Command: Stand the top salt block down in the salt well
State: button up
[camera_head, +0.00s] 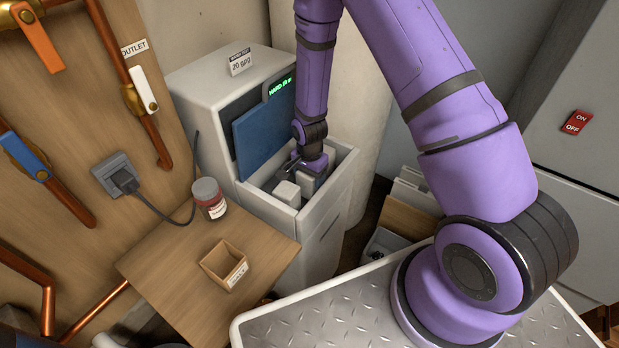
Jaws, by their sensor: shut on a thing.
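The salt well (334,181) is the open white compartment at the front of the water softener. A white salt block (287,193) shows inside it, near the front left wall. A second pale salt block (307,184) shows just to its right, directly below my gripper (297,172). My gripper reaches down into the well and is shut on a salt block, apparently this second one. The fingertips are small and partly hidden by the wrist and blocks. Whether the held block touches the well floor is hidden.
The softener's blue lid (262,134) stands raised behind the well. A black cord (165,213) runs from the wall outlet.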

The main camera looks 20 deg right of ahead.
jog(key=shift+f, duration=0.5)
jog(key=o, duration=1.3)
jog(key=shift+f, duration=0.1)
jog(key=shift+o, duration=0.2)
